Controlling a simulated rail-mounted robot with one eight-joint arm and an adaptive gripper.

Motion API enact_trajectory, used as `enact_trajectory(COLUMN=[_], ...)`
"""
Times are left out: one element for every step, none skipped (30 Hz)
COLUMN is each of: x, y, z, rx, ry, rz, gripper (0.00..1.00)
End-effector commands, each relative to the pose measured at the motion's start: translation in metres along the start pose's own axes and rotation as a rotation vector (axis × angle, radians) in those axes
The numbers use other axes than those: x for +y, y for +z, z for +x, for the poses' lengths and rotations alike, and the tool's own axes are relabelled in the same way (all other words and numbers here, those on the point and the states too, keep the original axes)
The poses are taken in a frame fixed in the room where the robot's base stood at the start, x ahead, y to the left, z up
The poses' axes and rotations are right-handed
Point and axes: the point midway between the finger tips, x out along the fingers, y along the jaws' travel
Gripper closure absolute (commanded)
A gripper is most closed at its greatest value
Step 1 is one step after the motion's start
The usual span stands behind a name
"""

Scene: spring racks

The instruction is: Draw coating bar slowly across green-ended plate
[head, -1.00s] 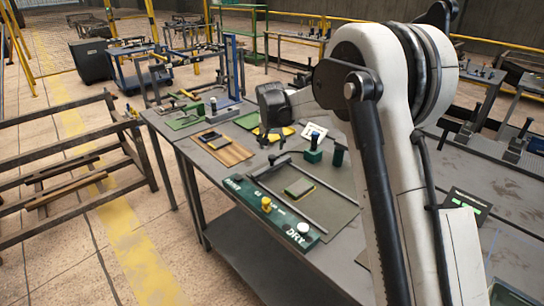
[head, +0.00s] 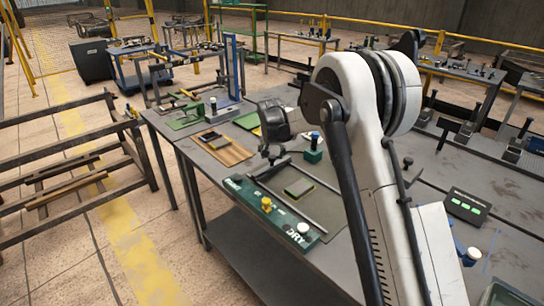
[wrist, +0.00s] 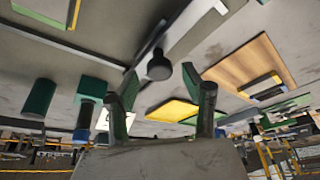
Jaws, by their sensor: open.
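A small grey-green plate (head: 299,187) lies on a dark mat (head: 325,205) on the bench. Its green and yellow edging shows at the top left of the wrist view (wrist: 45,12). A metal bar (head: 268,169) lies at the mat's left end; it carries a black knob, seen in the wrist view (wrist: 158,66). I take it for the coating bar. My gripper (head: 272,153) is open and empty just above the bar. In the wrist view its two fingers (wrist: 163,92) stand either side of the knob, without clear contact.
A green strip marked DRY (head: 275,212) with a yellow knob and a white knob lies along the front edge. A green block (head: 312,155) stands behind the mat. A wooden board (head: 225,152) lies left of my gripper. The mat's right part is partly hidden by my arm.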

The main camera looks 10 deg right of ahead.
Motion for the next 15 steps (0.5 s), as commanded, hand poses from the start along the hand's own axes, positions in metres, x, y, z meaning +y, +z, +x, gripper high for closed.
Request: enact_trajectory(x=[0.000, 0.000, 0.000, 0.000, 0.000, 0.000, 0.000, 0.000, 0.000, 0.000, 0.000, 0.000, 0.000, 0.000, 0.000], y=[0.000, 0.000, 0.000, 0.000, 0.000, 0.000, 0.000, 0.000, 0.000, 0.000, 0.000, 0.000, 0.000, 0.000, 0.000], z=[0.003, 0.004, 0.006, 0.008, 0.009, 0.011, 0.011, 0.012, 0.013, 0.014, 0.014, 0.015, 0.015, 0.015, 0.015], rx=[0.000, 0.000, 0.000, 0.000, 0.000, 0.000, 0.000, 0.000, 0.000, 0.000, 0.000, 0.000, 0.000, 0.000, 0.000], ry=[0.000, 0.000, 0.000, 0.000, 0.000, 0.000, 0.000, 0.000, 0.000, 0.000, 0.000, 0.000, 0.000, 0.000, 0.000], rz=[0.000, 0.000, 0.000, 0.000, 0.000, 0.000, 0.000, 0.000, 0.000, 0.000, 0.000, 0.000, 0.000, 0.000, 0.000], gripper=[0.56, 0.56, 0.56, 0.56, 0.56, 0.56, 0.56, 0.56, 0.56, 0.56, 0.56, 0.56, 0.56, 0.56, 0.56])
